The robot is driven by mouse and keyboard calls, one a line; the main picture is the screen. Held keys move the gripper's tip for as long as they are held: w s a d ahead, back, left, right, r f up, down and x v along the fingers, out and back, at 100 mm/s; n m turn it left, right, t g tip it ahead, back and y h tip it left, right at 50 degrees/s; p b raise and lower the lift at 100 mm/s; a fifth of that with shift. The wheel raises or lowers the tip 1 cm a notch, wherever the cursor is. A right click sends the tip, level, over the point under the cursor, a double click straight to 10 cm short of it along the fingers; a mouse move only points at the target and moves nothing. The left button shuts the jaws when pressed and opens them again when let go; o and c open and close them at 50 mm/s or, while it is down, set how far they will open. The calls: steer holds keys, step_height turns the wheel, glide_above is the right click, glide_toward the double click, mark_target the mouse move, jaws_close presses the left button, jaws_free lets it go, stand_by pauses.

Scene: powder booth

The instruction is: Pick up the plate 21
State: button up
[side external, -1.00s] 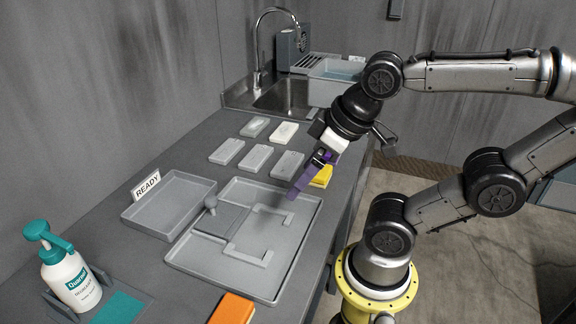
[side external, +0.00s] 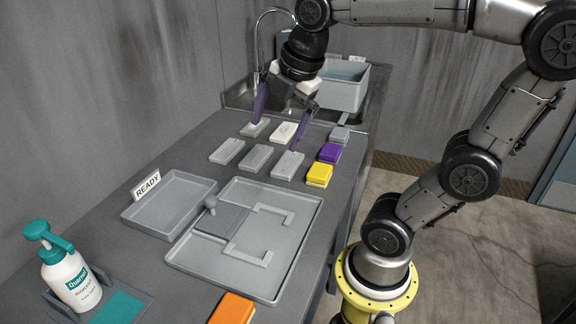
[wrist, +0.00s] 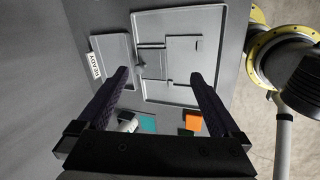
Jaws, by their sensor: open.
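Several small rectangular plates lie in two rows on the counter in the side external view: a back-left grey plate (side external: 253,130), a whiter plate (side external: 283,133), and front-row grey plates at left (side external: 226,152), middle (side external: 257,158) and right (side external: 287,166). I cannot read any number, so I cannot tell which is plate 21. My gripper (side external: 277,127) is wide open and empty above these plates, its fingers pointing down and partly covering them. In the wrist view my gripper's (wrist: 159,76) two dark fingers are spread, with no plate visible between them.
A grey tray with a bracket fixture (side external: 285,275) and a READY tray (side external: 150,217) lie in front. Purple (side external: 330,152), yellow (side external: 319,175) and orange (side external: 232,309) blocks sit on the counter. A pump bottle (side external: 68,275) stands front left; a sink and bin (side external: 343,94) are behind.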

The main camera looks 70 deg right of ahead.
steer(key=w+d+f+n+g, duration=0.2)
steer(key=w+d+n, duration=0.3)
steer(key=d, duration=0.5)
steer(key=m+g, duration=0.2)
steer(key=m, duration=0.1)
glide_above(288, 162)
step_height(288, 162, down, 6)
steer(key=shift+y, duration=0.3)
step_height(288, 162, down, 14)
steer(key=shift+a+r, duration=0.1)
steer(key=shift+r, duration=0.1)
jaws_close()
